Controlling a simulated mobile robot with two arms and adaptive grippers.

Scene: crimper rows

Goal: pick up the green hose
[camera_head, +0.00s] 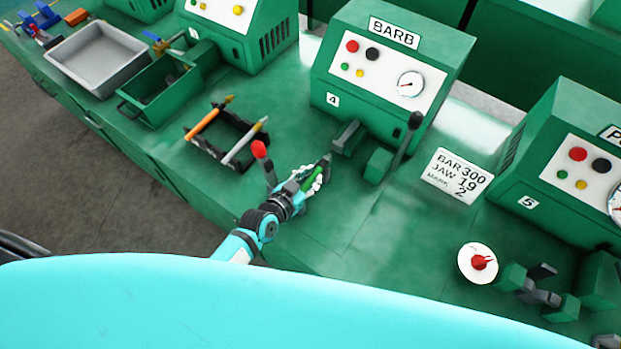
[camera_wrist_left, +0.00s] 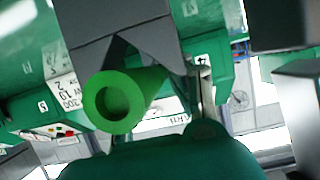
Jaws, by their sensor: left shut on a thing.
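The green hose (camera_head: 315,175) is between the fingers of my left gripper (camera_head: 313,180) in the head view, over the bench in front of the machine marked BARB (camera_head: 385,75). My left gripper is shut on it, and the fingers hide part of the hose. The hose tip points up and right toward the grey jaw piece (camera_head: 347,137) of that machine. In the left wrist view the open round end of the green hose (camera_wrist_left: 115,102) faces the camera. My right gripper is not in view.
A black rack (camera_head: 222,153) with an orange and a grey hose stands left of the gripper. A red-knobbed lever (camera_head: 260,150) is close beside my gripper. A sign (camera_head: 457,176) reads BAR 300, JAW 19, MARK 2.

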